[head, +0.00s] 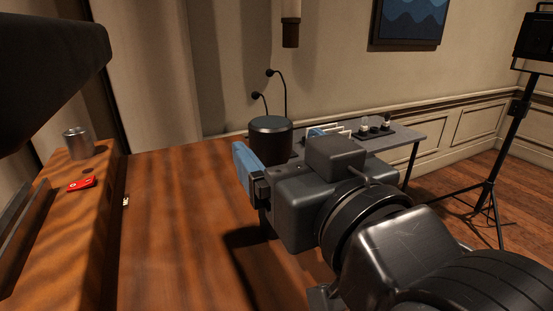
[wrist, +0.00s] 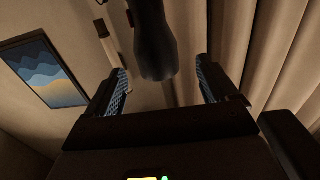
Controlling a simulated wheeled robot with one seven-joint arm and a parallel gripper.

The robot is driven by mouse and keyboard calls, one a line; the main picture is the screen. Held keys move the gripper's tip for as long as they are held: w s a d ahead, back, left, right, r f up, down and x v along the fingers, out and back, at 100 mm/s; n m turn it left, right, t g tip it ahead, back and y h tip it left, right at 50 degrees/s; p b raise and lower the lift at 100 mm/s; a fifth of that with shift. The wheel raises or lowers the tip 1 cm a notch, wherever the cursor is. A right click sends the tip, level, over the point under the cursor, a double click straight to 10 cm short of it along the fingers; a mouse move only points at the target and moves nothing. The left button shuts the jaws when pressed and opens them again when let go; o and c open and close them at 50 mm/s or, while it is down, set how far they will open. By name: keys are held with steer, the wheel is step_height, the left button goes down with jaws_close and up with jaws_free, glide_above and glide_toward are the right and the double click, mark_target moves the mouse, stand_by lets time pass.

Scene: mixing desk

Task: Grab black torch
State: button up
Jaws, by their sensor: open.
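I cannot pick out a black torch for certain in either view. My gripper (head: 250,174) is above the brown wooden desk (head: 165,215) in the head view, with a blue finger pad showing; the other finger is mostly hidden. In the wrist view my gripper (wrist: 161,82) is open, its two blue-padded fingers wide apart with nothing held. A dark rounded object (wrist: 153,40) shows at the top, in line with the gap; I cannot tell what it is or how far off. A black cylinder (head: 270,138) stands behind the gripper in the head view.
A silver can (head: 77,143) and a red item (head: 81,184) sit on the left ledge. A grey side table (head: 405,134) holds several small dark items. A tripod stand (head: 490,190) is at right. The desk's middle is clear.

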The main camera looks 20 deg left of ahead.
mark_target(266, 128)
steer(key=p+x, duration=0.1)
steer(key=x, duration=0.6)
steer(key=shift+d, duration=0.1)
steer(key=c, duration=1.5)
steer(key=shift+c, duration=0.4)
steer(key=shift+r, duration=0.15)
